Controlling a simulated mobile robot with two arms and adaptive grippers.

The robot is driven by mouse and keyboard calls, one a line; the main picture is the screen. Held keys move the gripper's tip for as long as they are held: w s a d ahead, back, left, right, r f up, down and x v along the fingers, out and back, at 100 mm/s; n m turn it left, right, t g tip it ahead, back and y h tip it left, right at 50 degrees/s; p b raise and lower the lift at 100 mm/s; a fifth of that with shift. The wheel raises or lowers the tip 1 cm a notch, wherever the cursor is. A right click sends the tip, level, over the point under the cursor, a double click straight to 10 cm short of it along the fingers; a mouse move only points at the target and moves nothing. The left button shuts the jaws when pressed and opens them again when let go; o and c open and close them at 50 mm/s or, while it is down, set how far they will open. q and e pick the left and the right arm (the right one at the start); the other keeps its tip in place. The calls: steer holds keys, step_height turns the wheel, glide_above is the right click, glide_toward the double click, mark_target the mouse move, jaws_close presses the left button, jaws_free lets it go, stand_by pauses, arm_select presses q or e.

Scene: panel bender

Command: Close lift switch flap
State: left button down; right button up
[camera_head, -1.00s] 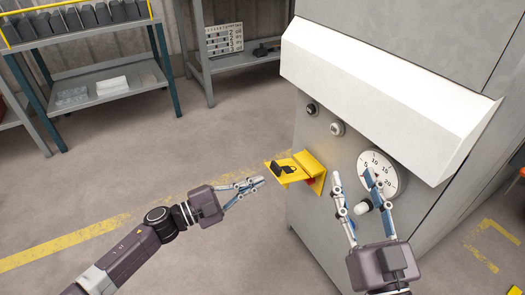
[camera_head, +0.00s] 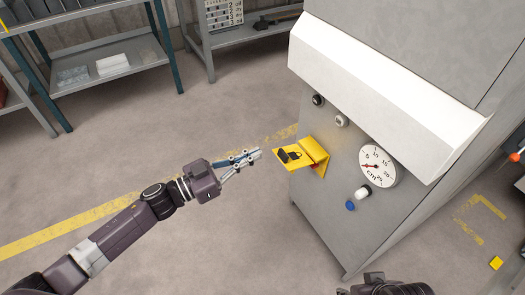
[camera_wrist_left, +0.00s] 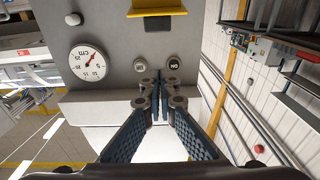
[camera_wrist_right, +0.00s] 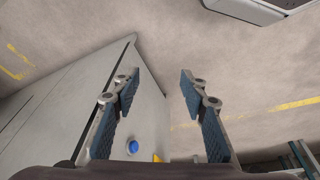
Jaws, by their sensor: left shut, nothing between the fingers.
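The yellow lift switch flap (camera_head: 294,157) with a black padlock symbol stands open, sticking out from the front of the grey machine (camera_head: 330,200). A little red shows under its hinge. Its yellow edge also shows at the top of the left wrist view (camera_wrist_left: 157,12). My left gripper (camera_head: 256,154) is shut and empty, just left of the flap's outer edge with a small gap. In the left wrist view its fingers (camera_wrist_left: 157,82) are together. My right gripper is open and empty in the right wrist view (camera_wrist_right: 160,84); in the head view only its dark body shows at the bottom.
Two small knobs (camera_head: 341,120) sit above. A white hood (camera_head: 385,85) juts out over the panel.

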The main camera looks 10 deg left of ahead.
arm_select(q)
steer(key=b, duration=0.1)
glide_above(277, 152)
steer(key=s, duration=0.3)
steer(key=f+b, duration=0.2)
steer(key=shift+s+d+f, duration=0.1)
steer(key=shift+s+f, duration=0.2)
steer(key=shift+f, duration=0.25)
arm_select(e)
steer(key=shift+w+a+r+t, duration=0.1)
steer(key=shift+w+a+t, duration=0.1)
steer(key=shift+w+t, duration=0.3)
steer(key=shift+w+a+r+t, duration=0.1)
steer(key=shift+w+a+t, duration=0.05)
steer(key=shift+w, duration=0.6)
steer(key=shift+w+a+r+t, duration=0.1)
steer(key=shift+w+a+t, duration=0.1)
steer(key=shift+w+t, duration=0.3)
steer(key=shift+w+f, duration=0.1)
steer(key=shift+w, duration=0.05)
